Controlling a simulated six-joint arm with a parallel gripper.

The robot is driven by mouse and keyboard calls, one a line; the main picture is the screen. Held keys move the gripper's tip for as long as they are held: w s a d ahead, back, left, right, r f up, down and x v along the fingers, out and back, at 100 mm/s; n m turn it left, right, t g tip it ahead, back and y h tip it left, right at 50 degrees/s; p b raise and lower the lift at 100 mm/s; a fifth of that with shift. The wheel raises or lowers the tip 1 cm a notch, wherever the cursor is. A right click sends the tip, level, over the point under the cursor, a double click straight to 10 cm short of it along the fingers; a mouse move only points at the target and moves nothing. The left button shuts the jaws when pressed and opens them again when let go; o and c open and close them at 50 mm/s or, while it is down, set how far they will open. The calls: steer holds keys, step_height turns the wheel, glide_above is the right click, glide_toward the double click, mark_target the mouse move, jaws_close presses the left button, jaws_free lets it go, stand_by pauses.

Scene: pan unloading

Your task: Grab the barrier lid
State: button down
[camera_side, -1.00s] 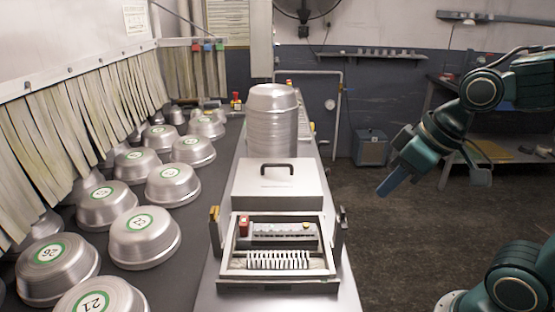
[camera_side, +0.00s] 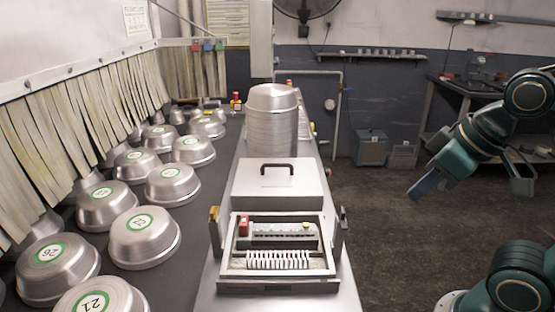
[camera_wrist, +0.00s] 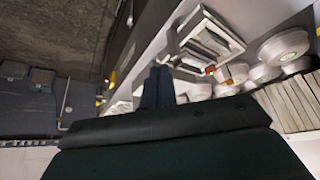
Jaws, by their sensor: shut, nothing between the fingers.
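The barrier lid (camera_side: 278,186) is a flat silver-grey cover with a dark arched handle (camera_side: 278,167) on top. In the side view it lies closed on the metal bench, just behind an open box (camera_side: 277,262) with a slotted rack inside. My gripper (camera_side: 416,192) is at the right of the side view, over the floor and well clear of the lid. Its blue fingers are together and empty. They also show in the wrist view (camera_wrist: 158,84), dark blue and side by side. I cannot make out the lid clearly in the wrist view.
A tall stack of metal pans (camera_side: 272,122) stands behind the lid. Several upturned pans with green number labels (camera_side: 145,238) sit on the dark conveyor to the left. Upright posts (camera_side: 214,232) flank the open box. Open floor lies between the bench and my arm.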

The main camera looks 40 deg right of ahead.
stand_by(0.3)
steer(key=c, duration=1.4)
jaws_free()
steer(key=shift+w+r, duration=0.1)
steer(key=w+r+n+g+y, duration=0.1)
steer(key=w+r+n, duration=0.15)
steer(key=w, duration=0.55)
steer(key=w+r+n+y, duration=0.15)
steer(key=w+r, duration=0.25)
steer(key=w, duration=0.5)
steer(key=w+d+f+n, duration=0.2)
steer(key=w+d, duration=0.2)
steer(key=w, duration=0.4)
steer(key=w+d+f+n+g, duration=0.1)
steer(key=w+d+f+n, duration=0.2)
steer(key=w, duration=0.5)
steer(key=shift+w+d+f+y, duration=0.2)
steer(key=shift+d+y, duration=0.15)
steer(key=shift+d, duration=0.35)
